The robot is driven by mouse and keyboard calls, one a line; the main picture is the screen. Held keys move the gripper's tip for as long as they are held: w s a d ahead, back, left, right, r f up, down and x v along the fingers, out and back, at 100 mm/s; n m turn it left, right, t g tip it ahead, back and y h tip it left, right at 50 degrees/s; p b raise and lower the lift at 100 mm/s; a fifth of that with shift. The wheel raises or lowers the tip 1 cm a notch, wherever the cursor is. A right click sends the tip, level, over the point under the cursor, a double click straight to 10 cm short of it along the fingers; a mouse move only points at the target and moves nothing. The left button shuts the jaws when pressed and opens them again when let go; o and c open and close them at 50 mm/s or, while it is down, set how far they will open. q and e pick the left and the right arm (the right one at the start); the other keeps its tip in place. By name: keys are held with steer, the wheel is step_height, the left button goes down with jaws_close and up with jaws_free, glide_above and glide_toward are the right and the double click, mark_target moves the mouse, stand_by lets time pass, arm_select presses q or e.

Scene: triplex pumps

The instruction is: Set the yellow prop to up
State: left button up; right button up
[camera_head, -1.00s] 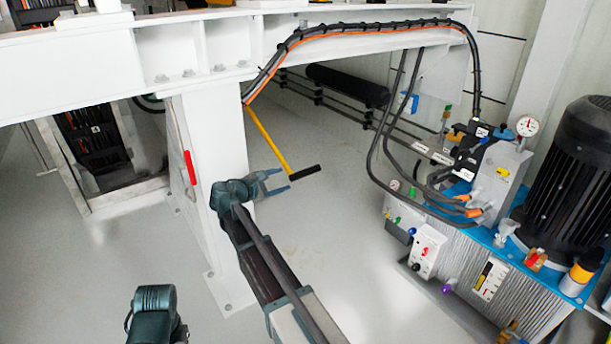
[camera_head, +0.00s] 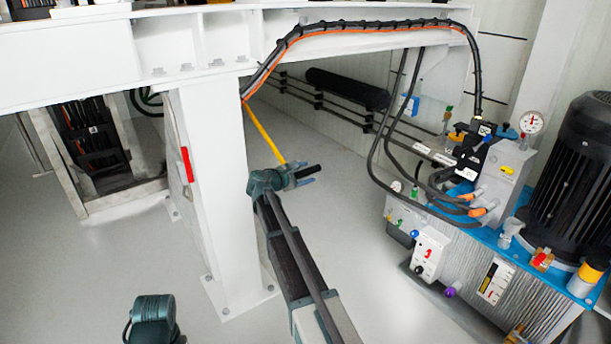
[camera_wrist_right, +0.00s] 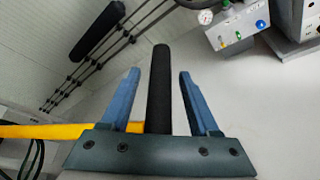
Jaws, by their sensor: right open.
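The yellow prop (camera_head: 264,134) is a slim yellow bar that slants down to the right from beside the white post. It ends in a black handle (camera_head: 312,169). My right gripper (camera_head: 303,174) is at this handle. In the right wrist view, the black handle (camera_wrist_right: 158,85) stands between the two blue fingers of the open right gripper (camera_wrist_right: 159,72), with gaps on both sides. The yellow bar (camera_wrist_right: 45,131) runs off to the left there, partly hidden by the gripper body. Of my left arm, only a dark teal part shows at the bottom; its fingers are not seen.
A white post (camera_head: 213,190) with a red handle (camera_head: 187,164) stands left of my right arm, under a white beam (camera_head: 330,38). Black hoses (camera_head: 370,140) hang near a hydraulic unit (camera_head: 470,265) at right. The grey floor between is clear.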

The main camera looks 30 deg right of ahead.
jaws_close()
stand_by(0.4)
stand_by(1.1)
